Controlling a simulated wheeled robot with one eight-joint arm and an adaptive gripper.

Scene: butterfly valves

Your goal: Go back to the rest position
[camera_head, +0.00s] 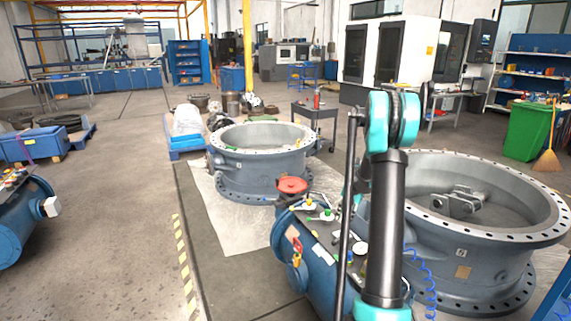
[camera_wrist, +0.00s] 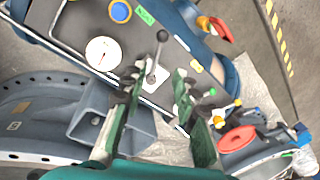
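My gripper (camera_wrist: 160,82) shows in the wrist view with its two green fingers spread apart and nothing held between them. A small lever with a dark knob (camera_wrist: 162,36) stands on the dark control panel (camera_wrist: 75,22), in line with the gap between the fingers. I cannot tell how far the fingertips are from it. In the head view, my teal and black arm rises in front of the blue cabinet (camera_head: 318,272) that carries the panel. The gripper itself is mostly hidden there behind the arm.
A white gauge (camera_wrist: 103,53) and a blue button (camera_wrist: 120,12) sit on the panel. A red handwheel (camera_head: 291,185) stands behind it. Large grey valve bodies stand right (camera_head: 455,250) and behind (camera_head: 262,163). The floor at left (camera_head: 120,220) is mostly open.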

